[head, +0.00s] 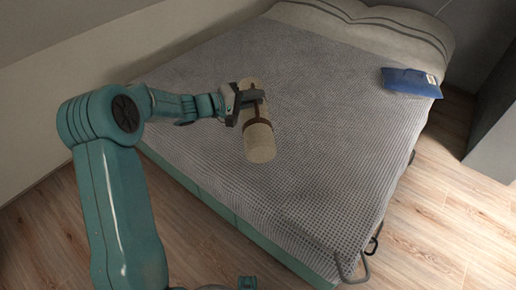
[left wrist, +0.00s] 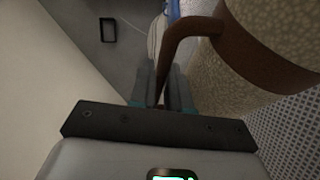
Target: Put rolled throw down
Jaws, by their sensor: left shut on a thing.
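The rolled throw (head: 259,142) is a beige roll with a brown strap around it. My left gripper (head: 250,99) is shut on it, at the strap's handle as the left wrist view shows. In the left wrist view the throw (left wrist: 245,75) fills the upper right, and the brown strap handle (left wrist: 185,32) runs down between the fingers (left wrist: 163,90). In the head view the throw appears over the bed's grey blanket (head: 330,130); I cannot tell whether it touches the blanket.
A blue folder-like item (head: 411,83) lies at the bed's right side near the pillows (head: 385,25). The middle of the blanket is clear. A grey cabinet or wall (head: 495,120) stands right of the bed. Wooden floor (head: 440,240) shows in front and right.

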